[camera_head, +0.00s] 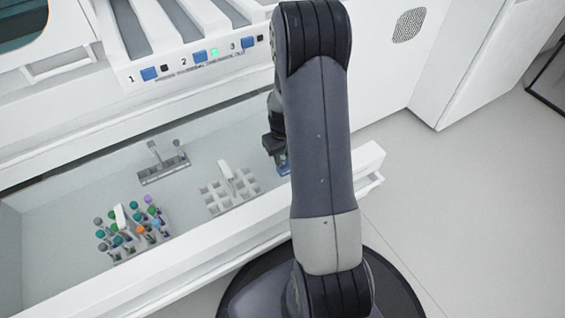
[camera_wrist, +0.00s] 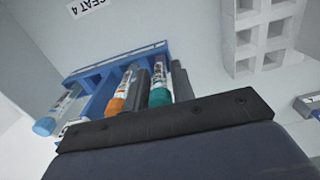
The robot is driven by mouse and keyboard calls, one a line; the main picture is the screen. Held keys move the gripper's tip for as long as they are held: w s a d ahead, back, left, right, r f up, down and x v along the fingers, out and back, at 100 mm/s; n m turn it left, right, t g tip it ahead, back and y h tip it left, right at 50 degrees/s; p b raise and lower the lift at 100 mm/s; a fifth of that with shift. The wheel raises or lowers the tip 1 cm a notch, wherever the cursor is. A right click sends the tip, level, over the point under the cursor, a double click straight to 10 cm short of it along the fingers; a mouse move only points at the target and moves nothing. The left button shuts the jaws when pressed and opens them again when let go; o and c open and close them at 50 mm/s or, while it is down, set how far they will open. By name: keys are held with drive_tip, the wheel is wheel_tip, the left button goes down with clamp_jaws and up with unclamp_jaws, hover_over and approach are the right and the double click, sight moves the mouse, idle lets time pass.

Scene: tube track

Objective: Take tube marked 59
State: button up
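In the wrist view a blue rack (camera_wrist: 92,100) holds a teal-capped tube (camera_wrist: 159,85), an orange-capped tube (camera_wrist: 122,92) and a blue-capped tube (camera_wrist: 58,112). Their labels are too small to read, so I cannot tell which is marked 59. My gripper (camera_wrist: 161,75) has its two dark fingers on either side of the teal-capped tube, close to it. Whether they touch it is unclear. In the head view my gripper (camera_head: 274,147) is at the blue rack (camera_head: 283,165), mostly hidden behind my arm.
The drawer's front wall (camera_head: 200,255) runs along the near side. A "SEAT 4" label (camera_wrist: 88,6) lies beyond the blue rack.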

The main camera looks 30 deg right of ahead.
drive_tip(key=c, duration=0.5)
wheel_tip(320, 180, up, 10)
drive_tip(key=p, duration=0.4)
drive_tip(key=shift+r+p, duration=0.1)
drive_tip(key=shift+p, duration=0.25)
